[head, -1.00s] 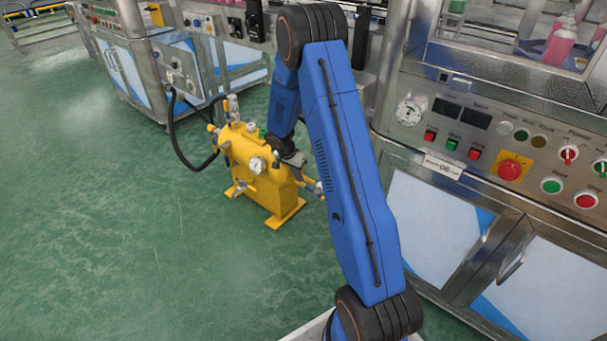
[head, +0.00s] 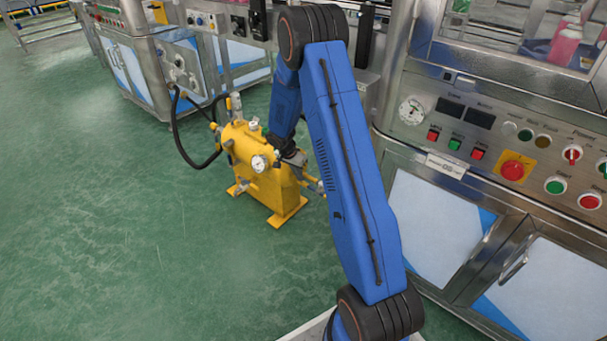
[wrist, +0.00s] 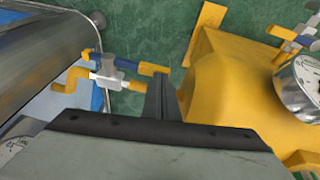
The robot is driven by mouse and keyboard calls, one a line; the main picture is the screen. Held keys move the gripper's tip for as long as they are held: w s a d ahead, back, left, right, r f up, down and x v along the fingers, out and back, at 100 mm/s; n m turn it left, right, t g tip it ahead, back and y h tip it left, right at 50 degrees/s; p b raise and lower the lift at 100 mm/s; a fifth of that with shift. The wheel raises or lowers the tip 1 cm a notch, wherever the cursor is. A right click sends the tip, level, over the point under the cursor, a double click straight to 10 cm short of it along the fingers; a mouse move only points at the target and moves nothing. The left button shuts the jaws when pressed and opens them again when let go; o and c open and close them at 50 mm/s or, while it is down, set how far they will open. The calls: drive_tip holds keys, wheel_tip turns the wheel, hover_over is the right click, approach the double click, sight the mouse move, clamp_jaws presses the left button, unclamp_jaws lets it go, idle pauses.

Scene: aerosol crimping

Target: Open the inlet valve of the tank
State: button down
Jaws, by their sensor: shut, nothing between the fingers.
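The yellow tank (head: 262,187) stands on the floor left of my arm, and its body (wrist: 235,85) fills the right of the wrist view. A valve with a silver body (wrist: 110,73) and yellow and blue parts is beside the tank in the wrist view; a yellow piece (wrist: 153,68) of it points toward the tank. I cannot tell whether this is the inlet valve. My gripper (wrist: 162,92) is shut and empty, its fingertips close to that yellow piece; contact is unclear. In the head view my gripper (head: 294,158) is small and partly hidden at the tank's right.
A round gauge (wrist: 306,80) and a second fitting (wrist: 292,38) are on the tank's right side in the wrist view. A black hose (head: 178,140) loops left of the tank. A steel control cabinet (head: 405,150) stands right of my arm. Green floor is clear at left.

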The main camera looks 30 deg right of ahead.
drive_tip(key=v, duration=1.7)
drive_tip(key=s+a+r+n+t+y, duration=0.1)
drive_tip(key=s+a+r+n, duration=0.2)
drive_tip(key=s+r, duration=0.65)
drive_tip(key=s+a+r+n+t, duration=0.1)
drive_tip(key=s+a+r+n, duration=0.2)
drive_tip(key=s+r, duration=0.65)
drive_tip(key=s+a+r+n+t+y, duration=0.1)
drive_tip(key=s+a+n, duration=0.2)
drive_tip(key=s, duration=0.9)
drive_tip(key=s+a+r+n+t+y, duration=0.1)
drive_tip(key=s+a+r+n, duration=0.1)
drive_tip(key=s, duration=0.9)
drive_tip(key=shift+s+a+n+y, duration=0.3)
drive_tip(key=shift+s+a+n, duration=0.15)
drive_tip(key=shift+n, duration=0.65)
